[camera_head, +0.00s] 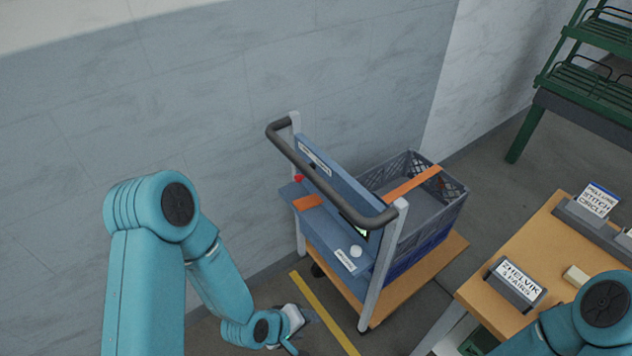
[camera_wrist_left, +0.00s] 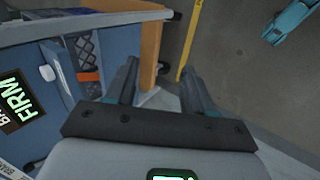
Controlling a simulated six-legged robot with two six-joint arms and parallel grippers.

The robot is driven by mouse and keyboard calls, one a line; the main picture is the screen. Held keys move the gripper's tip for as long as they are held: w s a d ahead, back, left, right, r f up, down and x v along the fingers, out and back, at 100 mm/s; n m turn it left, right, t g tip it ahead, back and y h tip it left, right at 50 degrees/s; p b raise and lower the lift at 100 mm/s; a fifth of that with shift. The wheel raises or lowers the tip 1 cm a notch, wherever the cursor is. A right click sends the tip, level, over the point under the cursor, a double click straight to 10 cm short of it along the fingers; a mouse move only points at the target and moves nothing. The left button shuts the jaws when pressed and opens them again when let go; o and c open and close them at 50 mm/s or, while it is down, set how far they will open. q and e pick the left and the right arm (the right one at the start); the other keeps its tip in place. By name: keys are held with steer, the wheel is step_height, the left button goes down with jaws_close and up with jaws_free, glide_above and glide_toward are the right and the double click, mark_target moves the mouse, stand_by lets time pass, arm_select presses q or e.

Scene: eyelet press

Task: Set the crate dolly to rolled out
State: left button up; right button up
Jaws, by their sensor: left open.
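The crate dolly stands against the grey wall in the head view, with a wooden deck (camera_head: 436,262), a dark push handle (camera_head: 330,186) and a blue-grey crate (camera_head: 420,232). Its blue panel (camera_head: 324,236) carries a white knob (camera_head: 356,251), a red part (camera_head: 298,178) and an orange piece (camera_head: 308,202). My left gripper (camera_head: 300,325) is low, in front of the dolly's near side, open. In the left wrist view the open fingers (camera_wrist_left: 160,68) point toward the deck's edge (camera_wrist_left: 150,45). A display reading FIRM (camera_wrist_left: 16,104) shows at left. My right gripper is out of view.
A yellow floor line (camera_head: 325,315) runs beside the dolly. A wooden table (camera_head: 500,262) with label holders (camera_head: 515,288) stands at right. A green rack (camera_head: 560,75) is at the back right.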

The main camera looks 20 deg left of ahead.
arm_select(q)
steer(key=w+a+r+n+t, duration=0.1)
steer(key=w+a+r+t, duration=0.25)
steer(key=r, duration=0.55)
steer(key=w+a+r+n+t+p, duration=0.1)
steer(key=w+a+r+n+t, duration=0.2)
steer(key=r, duration=0.6)
steer(key=w+a+r+t, duration=0.3)
steer(key=w+r+t, duration=0.15)
steer(key=r, duration=0.55)
steer(key=f+p+x, duration=0.1)
steer(key=p+x, duration=0.2)
steer(key=x, duration=1.3)
steer(key=shift+w+f+g, duration=0.2)
steer(key=shift+f+g, duration=0.2)
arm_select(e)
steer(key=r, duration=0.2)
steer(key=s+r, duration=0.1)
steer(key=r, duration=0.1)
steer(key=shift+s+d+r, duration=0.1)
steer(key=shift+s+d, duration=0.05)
arm_select(q)
jaws_close()
